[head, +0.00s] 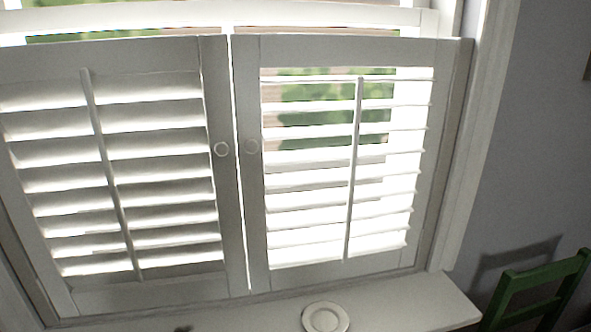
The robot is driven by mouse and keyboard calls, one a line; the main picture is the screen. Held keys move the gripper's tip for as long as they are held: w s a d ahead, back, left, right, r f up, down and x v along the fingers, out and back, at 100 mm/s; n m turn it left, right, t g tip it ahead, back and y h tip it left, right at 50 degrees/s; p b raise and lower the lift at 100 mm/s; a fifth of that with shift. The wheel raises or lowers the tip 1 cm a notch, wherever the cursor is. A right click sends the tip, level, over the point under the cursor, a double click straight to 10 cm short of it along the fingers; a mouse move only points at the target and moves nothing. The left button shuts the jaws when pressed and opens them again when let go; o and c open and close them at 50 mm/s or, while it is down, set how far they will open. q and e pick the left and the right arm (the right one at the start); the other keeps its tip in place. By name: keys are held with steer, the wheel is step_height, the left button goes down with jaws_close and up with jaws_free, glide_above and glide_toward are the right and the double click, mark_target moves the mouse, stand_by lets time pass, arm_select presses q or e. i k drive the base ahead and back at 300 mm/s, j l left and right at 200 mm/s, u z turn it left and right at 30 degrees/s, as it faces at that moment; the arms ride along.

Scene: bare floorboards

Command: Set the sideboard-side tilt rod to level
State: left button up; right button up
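Two white shutter panels stand side by side in the window. The left panel (218,210) has a vertical tilt rod (107,165) in front of its slats (165,146); these slats are tilted and their broad faces show, with thin bright gaps between. The right panel (249,200) has its own tilt rod (355,165); its slats (300,132) look thin and close to level, with wide gaps showing the outside. No sideboard is in view, so I cannot tell which rod is on its side. Neither of my grippers is in view.
Round knobs (221,149) sit on the panels' meeting edges. A white sill (410,300) below holds a round white plate (326,318). A small dark thing (183,328) is cut off at the bottom edge. A green chair (545,285) stands at the lower right.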

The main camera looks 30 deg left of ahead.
mark_target(84, 72)
steer(key=i+j+u, duration=0.3)
steer(key=j+u, duration=0.1)
steer(key=u, duration=0.65)
steer(key=j+u, duration=0.1)
steer(key=u, duration=0.3)
steer(key=i+u, duration=0.1)
steer(key=u, duration=0.25)
